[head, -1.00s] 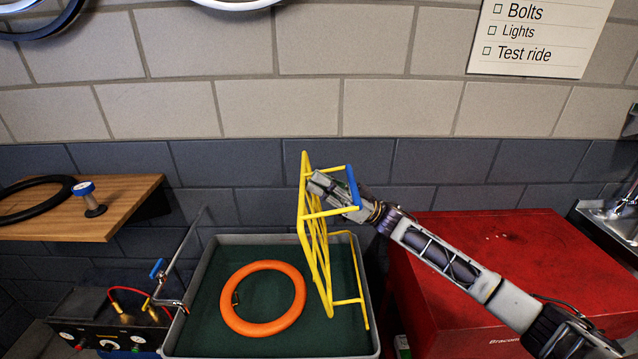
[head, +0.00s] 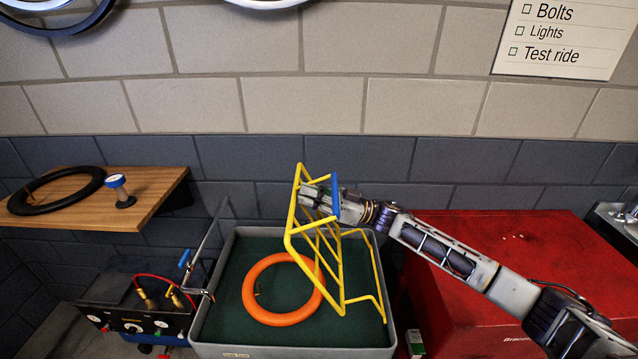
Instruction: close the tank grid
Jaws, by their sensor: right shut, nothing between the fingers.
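The yellow wire tank grid (head: 341,284) stands tilted up over the grey tank (head: 228,262), hinged at the tank's right side and leaning a little to the left over the opening. A blue grip (head: 335,182) is on its upper bar. An orange ring-shaped tube (head: 252,300) lies in the dark green tank, partly behind the grid's bars. My right gripper (head: 308,194) is shut and empty. It lies at the upper part of the grid, among its bars and just left of the blue grip; I cannot tell whether it touches. My left gripper is not in view.
A red cabinet (head: 500,250) stands right of the tank, under my right arm. A black box with gauges and a red hose (head: 135,312) is left of it. A wooden shelf (head: 150,204) holds a black tyre (head: 42,205) and a blue-topped item (head: 116,184).

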